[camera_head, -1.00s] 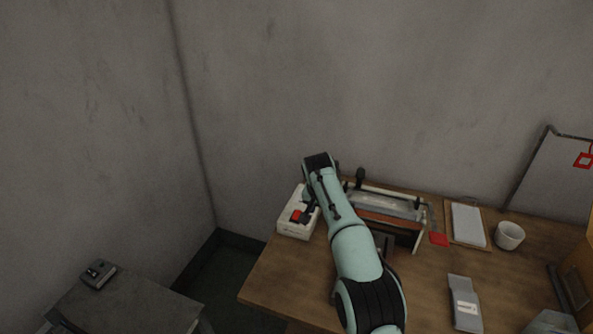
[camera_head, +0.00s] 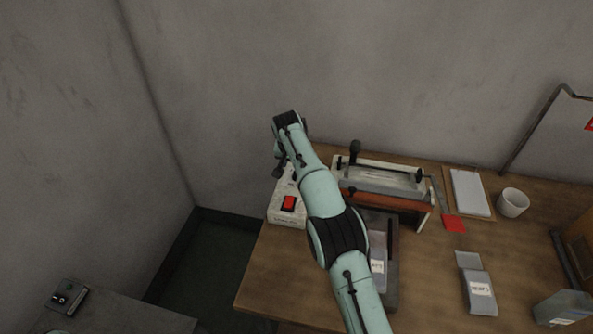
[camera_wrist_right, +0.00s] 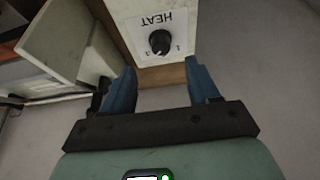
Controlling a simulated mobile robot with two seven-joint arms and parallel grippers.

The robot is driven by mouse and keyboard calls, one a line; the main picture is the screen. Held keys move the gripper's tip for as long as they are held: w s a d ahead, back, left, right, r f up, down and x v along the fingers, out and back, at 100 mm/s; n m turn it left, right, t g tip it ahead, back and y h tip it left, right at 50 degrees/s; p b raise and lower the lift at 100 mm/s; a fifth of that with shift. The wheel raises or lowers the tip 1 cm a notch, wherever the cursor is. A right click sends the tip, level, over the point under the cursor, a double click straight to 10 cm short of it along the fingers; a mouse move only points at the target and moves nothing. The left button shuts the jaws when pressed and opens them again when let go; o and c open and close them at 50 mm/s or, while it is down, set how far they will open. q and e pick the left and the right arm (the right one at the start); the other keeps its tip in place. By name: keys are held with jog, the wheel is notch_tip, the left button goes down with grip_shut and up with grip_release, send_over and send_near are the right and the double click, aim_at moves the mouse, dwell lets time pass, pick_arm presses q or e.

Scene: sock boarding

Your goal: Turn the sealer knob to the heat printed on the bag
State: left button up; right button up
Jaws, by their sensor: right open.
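The white control box (camera_head: 283,212) with a red switch (camera_head: 288,203) stands at the left end of the bench, beside the sealer (camera_head: 380,182). In the right wrist view its face (camera_wrist_right: 150,18) reads HEAT above a black knob (camera_wrist_right: 160,42); the small marks around the knob are too small to read surely. My right gripper (camera_wrist_right: 161,70) is open and empty, its blue fingers spread either side of the knob and short of it. A grey bag (camera_head: 478,288) with a white printed label lies at right; its number is unclear. My left gripper is not in view.
Another labelled grey bag (camera_head: 378,262) lies on a dark tray, partly behind my right arm. A red tag (camera_head: 454,223), clipboard (camera_head: 470,193) and white cup (camera_head: 513,202) stand to the right. A grey cabinet (camera_head: 110,325) with a small dark device (camera_head: 65,297) is at lower left.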

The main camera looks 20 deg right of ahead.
jog(key=x, duration=0.7)
jog(key=shift+w+d+f, duration=0.1)
jog(key=shift+w+f, duration=0.05)
jog(key=shift+w, duration=0.1)
jog(key=c, duration=1)
